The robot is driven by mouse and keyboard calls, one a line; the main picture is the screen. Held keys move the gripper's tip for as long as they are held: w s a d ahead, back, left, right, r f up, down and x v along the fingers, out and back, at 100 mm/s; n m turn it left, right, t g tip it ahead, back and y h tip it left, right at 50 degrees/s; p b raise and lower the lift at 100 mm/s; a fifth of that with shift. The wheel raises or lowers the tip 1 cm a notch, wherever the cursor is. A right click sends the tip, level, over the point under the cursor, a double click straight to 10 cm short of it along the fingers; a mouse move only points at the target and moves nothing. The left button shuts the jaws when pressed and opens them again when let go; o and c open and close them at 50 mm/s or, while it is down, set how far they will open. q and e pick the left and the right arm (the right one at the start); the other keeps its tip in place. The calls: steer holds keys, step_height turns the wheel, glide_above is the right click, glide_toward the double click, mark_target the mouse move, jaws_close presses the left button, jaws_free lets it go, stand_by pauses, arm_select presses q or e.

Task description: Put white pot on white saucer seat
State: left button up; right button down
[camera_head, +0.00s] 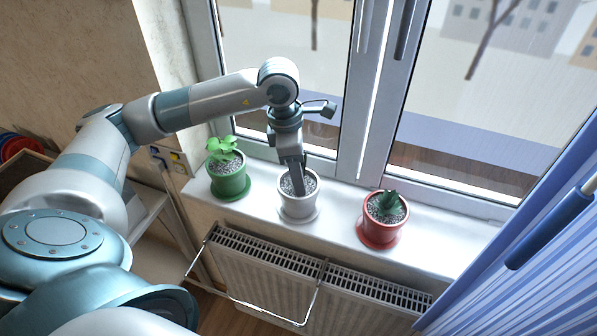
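The white pot (297,207), filled with grey gravel and with no plant showing, is upright at the middle of the windowsill. A white saucer (316,215) shows as a rim around its base. I cannot tell whether the pot rests fully in it. My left gripper (298,190) points down from above, with its dark fingers at the pot's gravel and rim. The fingers look close together from this side, and I cannot tell whether they grip the pot wall. My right gripper is not in view.
A green pot (230,185) with a leafy plant stands left of the white pot. A red pot (379,232) with a dark green succulent stands right. The window (360,100) is behind the sill (335,225), a radiator (270,270) below. A blue striped curtain (530,285) hangs at right.

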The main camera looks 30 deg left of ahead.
arm_select(q)
steer(key=shift+r, duration=0.1)
steer(key=shift+r, duration=0.1)
steer(key=shift+a+r, duration=0.1)
steer(key=shift+r, duration=0.25)
steer(key=r+b, duration=0.1)
steer(key=r, duration=0.2)
steer(key=r+b, duration=0.1)
steer(key=r, duration=0.2)
steer(key=a+r+b, duration=0.1)
steer(key=r+b, duration=0.1)
steer(key=r, duration=0.1)
steer(key=shift+s+r, duration=0.4)
steer(key=shift+s+a+r, duration=0.1)
steer(key=shift+a+r, duration=0.05)
steer(key=shift+r, duration=0.45)
